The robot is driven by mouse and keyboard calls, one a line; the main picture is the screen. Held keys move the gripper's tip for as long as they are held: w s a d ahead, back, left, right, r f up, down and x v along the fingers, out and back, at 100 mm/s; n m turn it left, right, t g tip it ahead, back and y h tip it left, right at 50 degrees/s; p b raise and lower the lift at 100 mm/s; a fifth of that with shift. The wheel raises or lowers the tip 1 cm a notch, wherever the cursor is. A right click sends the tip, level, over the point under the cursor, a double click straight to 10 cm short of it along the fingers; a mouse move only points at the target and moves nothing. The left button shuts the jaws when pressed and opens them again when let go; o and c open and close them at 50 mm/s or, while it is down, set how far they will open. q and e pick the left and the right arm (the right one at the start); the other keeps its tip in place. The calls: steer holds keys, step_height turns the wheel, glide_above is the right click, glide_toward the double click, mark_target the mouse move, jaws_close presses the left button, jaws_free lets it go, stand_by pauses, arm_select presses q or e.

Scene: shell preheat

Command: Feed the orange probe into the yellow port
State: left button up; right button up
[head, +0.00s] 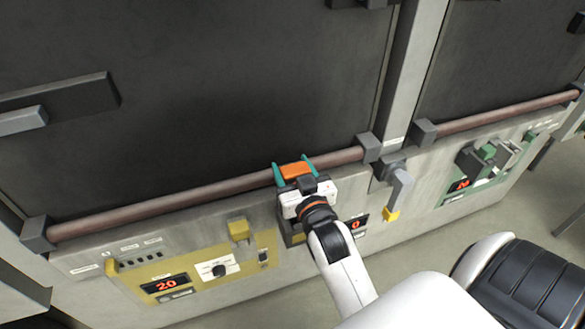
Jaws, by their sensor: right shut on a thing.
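My right gripper (295,168) reaches up from the lower right, with its teal fingers shut on the orange probe (296,170). Only the probe's orange block shows between the fingers. The rest of it is hidden by the gripper, and I cannot tell whether it touches the panel behind. The gripper is in front of the middle of the machine, just below the brown rail. The yellow port appears to be the yellow block (238,230) on the yellow panel (140,276), left of and lower than the gripper. My left gripper is not in view.
The brown rail (190,198) runs across the dark doors on grey brackets. A grey lever with a yellow end (391,214) sticks out right of the gripper. A green panel with a green fitting (487,152) is farther right.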

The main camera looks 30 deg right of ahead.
steer(key=shift+f+b, duration=0.5)
steer(key=shift+f, duration=0.2)
steer(key=shift+f+b, duration=2.5)
steer(key=shift+f, duration=1.3)
steer(key=o, duration=1.1)
steer(key=shift+o, duration=0.2)
